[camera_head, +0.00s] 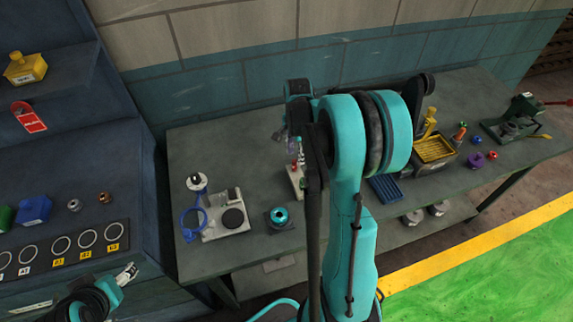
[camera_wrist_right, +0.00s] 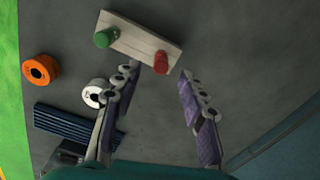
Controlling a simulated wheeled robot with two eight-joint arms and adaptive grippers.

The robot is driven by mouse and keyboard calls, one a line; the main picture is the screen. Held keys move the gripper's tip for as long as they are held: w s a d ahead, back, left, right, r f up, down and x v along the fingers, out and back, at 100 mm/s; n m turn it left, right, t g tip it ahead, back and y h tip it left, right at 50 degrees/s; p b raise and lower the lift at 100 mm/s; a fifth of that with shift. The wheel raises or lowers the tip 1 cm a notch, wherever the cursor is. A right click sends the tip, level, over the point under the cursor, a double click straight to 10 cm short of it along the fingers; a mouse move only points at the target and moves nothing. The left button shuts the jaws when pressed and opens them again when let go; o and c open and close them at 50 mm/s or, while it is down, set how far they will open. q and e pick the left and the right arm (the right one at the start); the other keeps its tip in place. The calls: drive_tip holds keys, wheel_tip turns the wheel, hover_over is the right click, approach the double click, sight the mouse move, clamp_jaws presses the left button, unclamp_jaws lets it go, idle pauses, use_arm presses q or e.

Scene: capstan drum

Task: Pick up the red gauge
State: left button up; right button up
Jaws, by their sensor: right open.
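The red gauge (camera_wrist_right: 161,62) is a small red cylinder standing at one end of a pale block (camera_wrist_right: 138,40) in the right wrist view. A green cylinder (camera_wrist_right: 106,36) stands at the block's other end. My right gripper (camera_wrist_right: 159,70) is open and empty, its two fingertips on either side of the red gauge in this view; contact cannot be told. In the head view the block (camera_head: 297,182) lies on the grey bench, partly hidden by my right arm. My left gripper (camera_head: 127,273) is at the lower left, away from the bench; its jaws are too small to read.
An orange ring (camera_wrist_right: 40,70), a white ring (camera_wrist_right: 96,93) and a blue ribbed tray (camera_wrist_right: 68,126) lie near the block. A white stand (camera_head: 225,214) and a teal-topped dark block (camera_head: 280,217) occupy the bench's left part. A yellow tray (camera_head: 434,149) stands right of my arm.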

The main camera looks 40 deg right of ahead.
sight(295, 161)
wheel_tip(295, 161, down, 6)
drive_tip(key=shift+a+f+b, duration=0.1)
drive_tip(key=shift+f+b, duration=0.05)
drive_tip(key=shift+b, duration=0.85)
clamp_jaws()
